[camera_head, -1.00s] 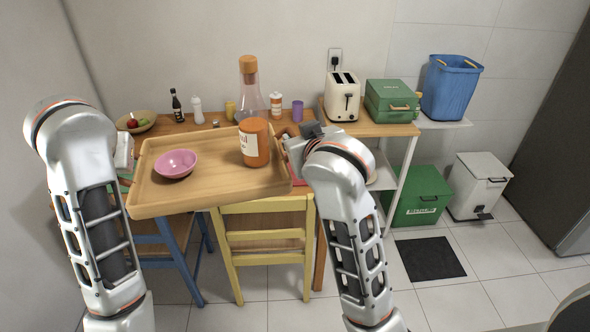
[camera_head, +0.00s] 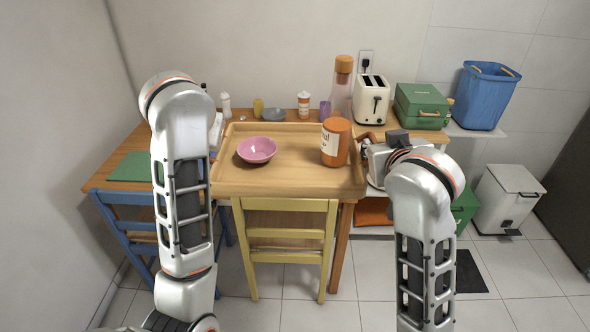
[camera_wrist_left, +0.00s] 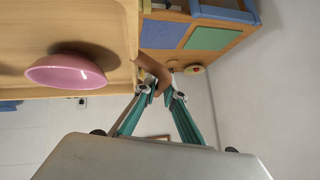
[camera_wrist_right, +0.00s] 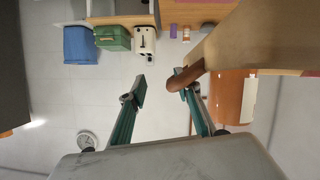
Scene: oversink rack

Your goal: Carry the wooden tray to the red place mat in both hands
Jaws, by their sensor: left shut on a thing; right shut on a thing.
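The wooden tray (camera_head: 290,182) is held roughly level over the table's front edge. I cannot tell whether it touches the table. A pink bowl (camera_head: 257,149) and an orange-lidded jar (camera_head: 336,142) stand upright on it; the bowl also shows in the left wrist view (camera_wrist_left: 66,73). My left gripper (camera_wrist_left: 163,95) is shut on the tray's left handle, largely hidden behind my arm in the head view. My right gripper (camera_wrist_right: 165,84) is at the brown right handle (camera_wrist_right: 184,81), shut on it. No red place mat is clearly visible; the tray covers that part of the table.
A green mat (camera_head: 133,166) lies on the table's left part. A yellow chair (camera_head: 288,235) and a blue chair (camera_head: 122,232) stand in front. Behind the tray are a corked bottle (camera_head: 340,90), small condiments and a toaster (camera_head: 371,98).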

